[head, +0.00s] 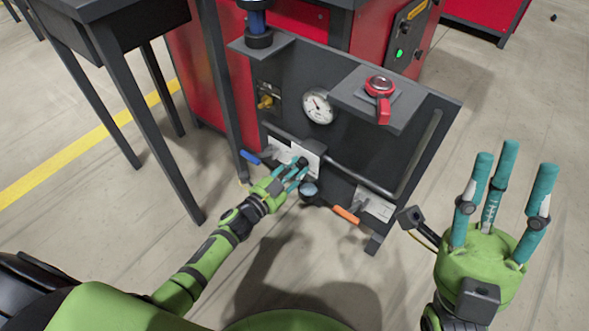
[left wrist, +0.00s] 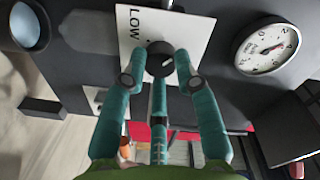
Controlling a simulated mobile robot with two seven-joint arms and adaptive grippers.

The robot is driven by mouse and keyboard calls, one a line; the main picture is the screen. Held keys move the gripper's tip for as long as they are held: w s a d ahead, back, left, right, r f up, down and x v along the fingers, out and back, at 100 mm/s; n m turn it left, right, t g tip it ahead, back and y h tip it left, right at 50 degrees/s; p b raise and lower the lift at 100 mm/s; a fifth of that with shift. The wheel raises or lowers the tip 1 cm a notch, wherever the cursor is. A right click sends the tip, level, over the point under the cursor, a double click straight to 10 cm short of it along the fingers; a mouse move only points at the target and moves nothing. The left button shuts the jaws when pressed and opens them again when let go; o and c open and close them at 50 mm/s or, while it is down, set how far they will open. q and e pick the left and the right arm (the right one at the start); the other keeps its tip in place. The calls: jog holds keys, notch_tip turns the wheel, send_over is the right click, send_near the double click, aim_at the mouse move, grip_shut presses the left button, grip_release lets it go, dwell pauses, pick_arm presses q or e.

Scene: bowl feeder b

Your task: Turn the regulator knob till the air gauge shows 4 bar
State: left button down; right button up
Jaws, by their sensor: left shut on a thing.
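The regulator knob (left wrist: 160,57) is a small dark round knob with a pale mark, on a white plate reading LOW. My left gripper (head: 299,168) is shut on it, its teal fingers around the knob; the wrist view shows the fingertips (left wrist: 161,75) at its edge. In the head view the fingers partly hide the knob. The air gauge (head: 319,108) is a round white dial on the dark panel; it also shows tilted in the left wrist view (left wrist: 272,47). Its exact needle reading is too small to tell. My right gripper (head: 512,168) is open and empty, away from the panel at right.
The dark panel (head: 418,128) carries a red rotary handle (head: 380,87), a brass fitting (head: 265,102), a blue lever (head: 250,157) and an orange lever (head: 346,215). A dark-legged table (head: 126,103) stands at left. The floor in front is clear.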

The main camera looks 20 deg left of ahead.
pick_arm(q)
jog(key=shift+a+f+m, duration=0.25)
jog(key=shift+f+m, duration=0.05)
jog(key=shift+m, duration=0.2)
jog(key=c, duration=0.9)
grip_release()
jog(key=shift+a, duration=0.1)
jog(key=shift+c, duration=0.2)
jog(key=shift+r, duration=0.15)
jog(key=v, duration=1.2)
jog(key=shift+r, duration=0.1)
